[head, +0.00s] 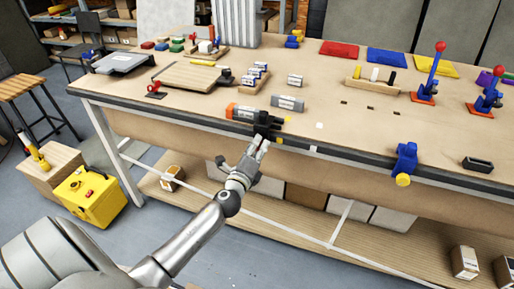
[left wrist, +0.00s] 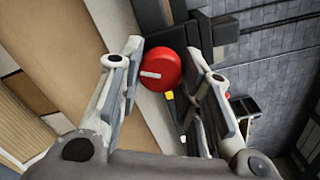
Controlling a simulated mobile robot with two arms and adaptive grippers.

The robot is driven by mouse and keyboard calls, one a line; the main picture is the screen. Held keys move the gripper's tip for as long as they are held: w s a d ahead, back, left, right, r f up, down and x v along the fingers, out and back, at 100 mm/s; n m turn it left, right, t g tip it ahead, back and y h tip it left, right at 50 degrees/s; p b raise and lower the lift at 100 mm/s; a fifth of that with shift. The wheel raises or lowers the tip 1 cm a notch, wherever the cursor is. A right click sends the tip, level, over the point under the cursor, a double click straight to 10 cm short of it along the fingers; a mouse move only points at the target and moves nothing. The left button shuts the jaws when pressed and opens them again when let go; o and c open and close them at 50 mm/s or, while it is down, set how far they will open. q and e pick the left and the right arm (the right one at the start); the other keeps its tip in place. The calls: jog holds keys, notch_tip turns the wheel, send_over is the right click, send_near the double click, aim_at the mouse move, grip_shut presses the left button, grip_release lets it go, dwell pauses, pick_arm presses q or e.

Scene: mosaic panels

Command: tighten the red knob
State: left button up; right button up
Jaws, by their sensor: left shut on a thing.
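The red knob (left wrist: 163,66) is round, with a white line on its face. In the left wrist view it sits between the two fingers of my left gripper (left wrist: 165,52), in front of a dark block (left wrist: 212,35). In the head view my left gripper (head: 260,144) reaches the front edge of the workbench, just below a black vise-like fixture (head: 266,120). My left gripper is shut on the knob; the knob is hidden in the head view. My right gripper is not in view.
The workbench (head: 340,130) has a grey cylinder (head: 288,103) and an orange-tipped tool (head: 241,112) by the fixture. A blue clamp (head: 405,160) hangs at the front edge to the right. A yellow box (head: 90,197) stands on the floor at left.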

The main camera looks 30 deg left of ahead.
pick_arm(q)
jog(key=shift+f, duration=0.1)
dwell(0.5)
jog(key=o, duration=1)
jog(key=shift+s, duration=0.15)
jog(key=v, duration=1.1)
jog(key=shift+s+d, duration=0.2)
jog(key=shift+s, duration=0.2)
